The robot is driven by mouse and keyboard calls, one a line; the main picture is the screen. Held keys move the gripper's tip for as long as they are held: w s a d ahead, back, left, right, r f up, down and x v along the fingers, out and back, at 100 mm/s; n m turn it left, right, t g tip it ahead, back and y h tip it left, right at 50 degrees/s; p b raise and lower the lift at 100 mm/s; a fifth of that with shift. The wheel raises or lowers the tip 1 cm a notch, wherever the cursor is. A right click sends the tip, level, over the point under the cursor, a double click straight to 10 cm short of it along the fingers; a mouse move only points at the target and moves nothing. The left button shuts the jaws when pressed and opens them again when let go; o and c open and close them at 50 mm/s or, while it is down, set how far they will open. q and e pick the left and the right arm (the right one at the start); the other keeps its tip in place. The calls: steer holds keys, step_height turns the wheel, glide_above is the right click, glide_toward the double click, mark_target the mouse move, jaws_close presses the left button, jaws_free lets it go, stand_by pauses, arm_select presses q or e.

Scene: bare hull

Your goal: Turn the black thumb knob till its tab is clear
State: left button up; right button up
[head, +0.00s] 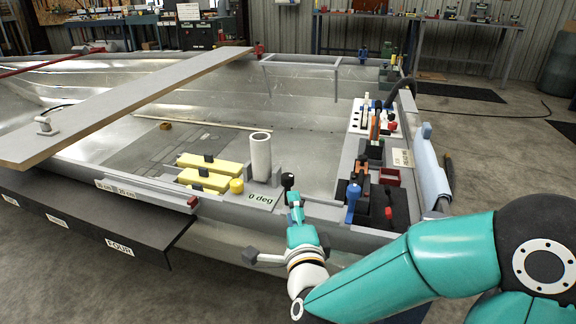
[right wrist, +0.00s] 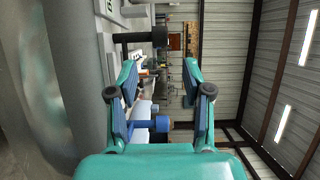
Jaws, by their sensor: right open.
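The black thumb knob (head: 288,181) stands on the near rim of the bare metal hull (head: 185,208) in the head view. In the right wrist view a black knob (right wrist: 160,37) on a dark stem shows beyond the fingers, toward the top of the picture; it looks like the same one. My right gripper (head: 295,202) is just below the knob in the head view, pointing up and away from me. In the right wrist view its fingers (right wrist: 165,90) are apart with nothing held. I cannot make out the knob's tab. My left gripper is not in view.
A grey tube (head: 260,157), yellow blocks (head: 213,168) and a "0 deg" label (head: 262,198) sit left of the knob. Blue-handled (head: 352,195) and red parts crowd the right. The blue part (right wrist: 150,125) also shows between my fingers. A plank (head: 120,108) crosses the hull.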

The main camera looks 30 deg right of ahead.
mark_target(288, 184)
steer(key=b+x, duration=0.1)
steer(key=x, duration=1)
steer(key=shift+w+d, duration=0.1)
steer(key=shift+w, duration=0.15)
steer(key=shift+f, duration=0.1)
jaws_close()
